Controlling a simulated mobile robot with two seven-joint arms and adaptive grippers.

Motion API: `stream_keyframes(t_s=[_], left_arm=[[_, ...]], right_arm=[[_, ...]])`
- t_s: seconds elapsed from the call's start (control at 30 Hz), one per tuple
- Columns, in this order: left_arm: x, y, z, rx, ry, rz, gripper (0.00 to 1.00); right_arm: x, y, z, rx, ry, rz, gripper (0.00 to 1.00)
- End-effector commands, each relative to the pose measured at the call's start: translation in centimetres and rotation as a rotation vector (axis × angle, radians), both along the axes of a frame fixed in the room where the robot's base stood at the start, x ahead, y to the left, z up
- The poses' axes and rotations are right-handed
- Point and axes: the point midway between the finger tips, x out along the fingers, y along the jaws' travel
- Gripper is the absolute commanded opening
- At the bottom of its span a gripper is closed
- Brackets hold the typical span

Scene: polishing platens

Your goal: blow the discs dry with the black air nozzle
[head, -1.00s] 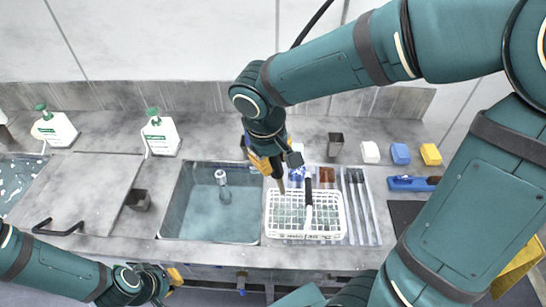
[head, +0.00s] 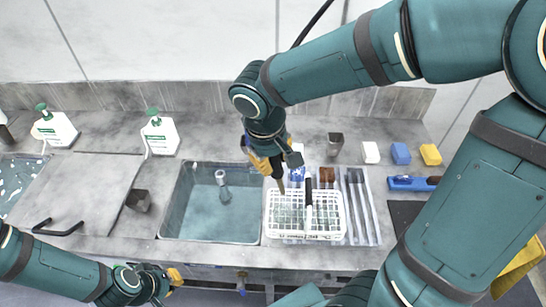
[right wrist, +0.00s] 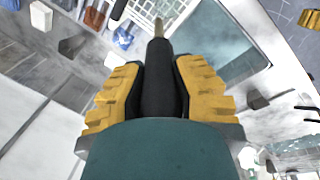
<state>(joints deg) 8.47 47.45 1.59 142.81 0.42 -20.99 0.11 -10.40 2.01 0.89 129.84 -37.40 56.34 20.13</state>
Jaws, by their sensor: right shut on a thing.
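The black air nozzle (right wrist: 158,75) is between the yellow fingers of my right gripper (right wrist: 155,95), with its thin metal tip pointing away. In the head view my right gripper (head: 270,168) is shut on it, and the tip points down over the back left corner of the white basket (head: 269,228). The basket stands right of the sink, and the discs inside are too small to make out singly. My left gripper (head: 174,277) is low at the left, in front of the counter, apart from everything; its fingers are too small to read.
A sink (head: 200,225) with a tap lies left of the basket. A black-and-white handled tool (head: 309,190) lies across the basket. Grey rods (head: 365,215) lie to its right. White, blue and yellow blocks (head: 401,154) stand at the back right. A dark cup (head: 138,200) stands left.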

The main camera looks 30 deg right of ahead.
Motion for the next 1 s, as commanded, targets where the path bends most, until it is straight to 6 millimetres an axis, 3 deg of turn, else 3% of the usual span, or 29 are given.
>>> stream_keyframes(t_s=[0.27, 0.8, 1.0], left_arm=[[0.0, 0.0, 0.4, 0.0, 0.0, 0.0, 0.0], [0.0, 0.0, 3.9, 0.0, 0.0, 0.0, 0.0], [0.0, 0.0, 3.8, 0.0, 0.0, 0.0, 0.0]], right_arm=[[0.0, 0.0, 0.5, 0.0, -0.001, 0.0, 0.0], [0.0, 0.0, 5.1, 0.0, -0.001, 0.0, 0.0], [0.0, 0.0, 5.0, 0.0, -0.001, 0.0, 0.0]])
